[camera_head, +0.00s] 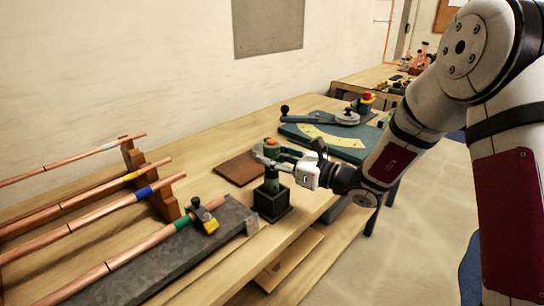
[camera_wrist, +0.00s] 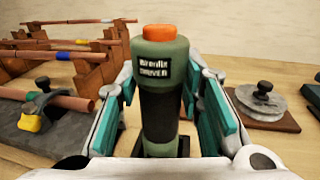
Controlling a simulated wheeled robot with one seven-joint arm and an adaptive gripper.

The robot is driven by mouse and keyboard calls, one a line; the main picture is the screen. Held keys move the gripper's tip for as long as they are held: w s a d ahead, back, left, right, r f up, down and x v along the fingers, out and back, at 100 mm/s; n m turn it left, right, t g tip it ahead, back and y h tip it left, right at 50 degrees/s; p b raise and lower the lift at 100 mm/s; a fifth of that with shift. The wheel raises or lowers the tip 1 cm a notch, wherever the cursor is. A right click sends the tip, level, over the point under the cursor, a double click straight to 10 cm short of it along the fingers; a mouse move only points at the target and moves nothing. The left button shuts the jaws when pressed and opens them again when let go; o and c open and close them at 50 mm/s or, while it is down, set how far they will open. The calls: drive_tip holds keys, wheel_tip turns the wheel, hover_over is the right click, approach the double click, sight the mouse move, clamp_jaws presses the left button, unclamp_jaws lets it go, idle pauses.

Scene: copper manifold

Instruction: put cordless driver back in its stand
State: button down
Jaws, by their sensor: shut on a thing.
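The cordless driver (camera_wrist: 163,90) stands upright, with a green body, a dark grip band, an orange top and a label. My gripper (camera_head: 277,156) is shut on it from the right in the head view, with a teal-padded finger on each side in the wrist view. In the head view the driver (camera_head: 271,172) is partly hidden by the fingers. Its lower end meets the dark square stand (camera_head: 272,206) on the bench. A dark edge of the stand shows below the driver in the wrist view. I cannot tell how deep the driver sits.
Left of the stand, copper pipes (camera_head: 80,227) lie on wooden racks, and a clamp (camera_head: 205,218) sits on a grey slab (camera_head: 165,258). A brown board (camera_head: 238,168) lies behind the stand. A teal bending plate (camera_head: 335,138) is beyond. The bench's front edge is close to the stand.

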drive_tip(key=c, duration=1)
unclamp_jaws()
drive_tip(key=shift+c, duration=0.2)
drive_tip(key=v, duration=1.2)
drive_tip(key=shift+r, duration=0.1)
